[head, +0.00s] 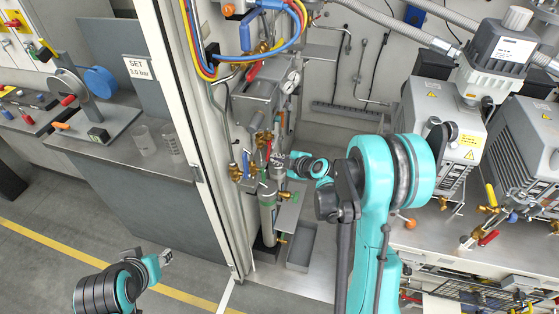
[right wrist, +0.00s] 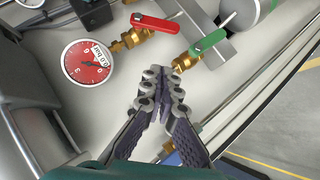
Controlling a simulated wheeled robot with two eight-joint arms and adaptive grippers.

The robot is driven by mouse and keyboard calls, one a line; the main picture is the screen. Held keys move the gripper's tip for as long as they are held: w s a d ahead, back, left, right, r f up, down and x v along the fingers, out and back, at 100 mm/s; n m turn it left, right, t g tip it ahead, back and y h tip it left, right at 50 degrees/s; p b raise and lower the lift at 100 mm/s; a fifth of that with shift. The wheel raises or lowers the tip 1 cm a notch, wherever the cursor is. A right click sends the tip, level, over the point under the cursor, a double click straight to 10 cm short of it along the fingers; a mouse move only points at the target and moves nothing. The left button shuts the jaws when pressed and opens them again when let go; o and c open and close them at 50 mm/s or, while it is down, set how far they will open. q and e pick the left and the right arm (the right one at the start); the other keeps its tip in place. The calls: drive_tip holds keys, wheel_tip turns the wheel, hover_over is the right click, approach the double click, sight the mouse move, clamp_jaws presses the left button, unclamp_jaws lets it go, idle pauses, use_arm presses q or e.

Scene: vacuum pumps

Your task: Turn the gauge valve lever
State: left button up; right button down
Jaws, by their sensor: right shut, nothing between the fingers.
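In the right wrist view, a round red-faced gauge (right wrist: 88,62) is joined to a brass valve with a red lever (right wrist: 155,22). A second brass valve with a green lever (right wrist: 208,40) sits to its right. My right gripper (right wrist: 165,82) is shut and empty, with its fingertips just below the green-lever valve in the picture; I cannot tell whether they touch it. In the head view my right gripper (head: 280,159) is small, among the valves above a cylinder. My left gripper (head: 165,258) is low at the left, away from the valves; its fingers are too small to judge.
A narrow frame post (head: 200,165) stands left of the valves. A grey cylinder (head: 268,215) stands below, beside an open grey tray (head: 302,246). Vacuum pumps (head: 440,125) stand at the right. A workbench (head: 110,155) is at the left, with free floor in front.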

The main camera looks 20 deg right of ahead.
drive_tip(key=w+f+b, duration=0.3)
drive_tip(key=w+f, duration=0.3)
drive_tip(key=w, duration=0.1)
drive_tip(key=shift+w+a, duration=0.2)
drive_tip(key=shift+w, duration=0.1)
drive_tip(key=shift+f, duration=0.1)
